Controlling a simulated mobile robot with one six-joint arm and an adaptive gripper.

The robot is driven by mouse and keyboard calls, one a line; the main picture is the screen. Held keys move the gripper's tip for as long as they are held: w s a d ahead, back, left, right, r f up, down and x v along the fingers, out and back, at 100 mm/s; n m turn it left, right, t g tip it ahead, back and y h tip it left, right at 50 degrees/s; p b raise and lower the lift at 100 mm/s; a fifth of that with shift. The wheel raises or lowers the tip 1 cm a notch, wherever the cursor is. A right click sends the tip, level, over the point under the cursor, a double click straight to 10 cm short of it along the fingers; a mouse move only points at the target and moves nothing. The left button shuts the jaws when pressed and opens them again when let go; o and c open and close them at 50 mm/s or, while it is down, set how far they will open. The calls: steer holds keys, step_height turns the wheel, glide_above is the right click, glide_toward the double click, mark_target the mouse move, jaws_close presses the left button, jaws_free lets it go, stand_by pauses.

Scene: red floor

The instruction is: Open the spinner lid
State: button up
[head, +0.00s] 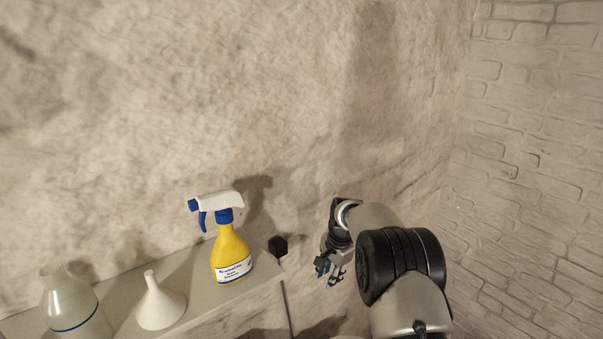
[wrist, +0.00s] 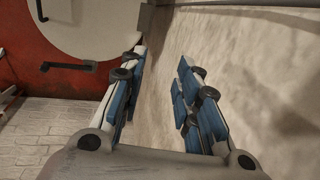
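A large white round piece, which looks like the spinner lid (wrist: 95,25), is at the upper left of the wrist view, partly cut off by the frame's top. A dark handle-like bar (wrist: 68,66) shows at its lower edge. My gripper (wrist: 157,68) is open, with blue-padded fingers apart and nothing between them. The lid lies beyond and to the left of the fingers, and no contact shows. In the head view my gripper (head: 329,268) hangs to the right of the shelf's end. I cannot make out the spinner in the head view.
A grey shelf (head: 190,287) along the rough wall holds a yellow spray bottle (head: 231,254), a white funnel (head: 160,303) and a translucent bottle (head: 72,308). A small black knob (head: 278,246) stands near its right end. A brick wall (head: 535,170) is on the right.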

steer(key=shift+w+a+f, duration=0.2)
steer(key=shift+w+a, duration=0.15)
steer(key=shift+w, duration=0.1)
steer(key=s+d+r, duration=0.3)
steer(key=s+d, duration=0.3)
steer(key=s, duration=0.1)
steer(key=s+d+r, duration=0.4)
steer(key=s+d, duration=0.1)
steer(key=s, duration=0.3)
steer(key=w+a+f, duration=0.4)
steer(key=w+a, duration=0.2)
steer(key=w, duration=0.2)
steer(key=w+a+f, duration=0.3)
steer(key=w+a, duration=0.3)
steer(key=w, duration=0.2)
steer(key=shift+w+a+f, duration=0.15)
steer(key=shift+w+f, duration=0.15)
steer(key=shift+f, duration=0.05)
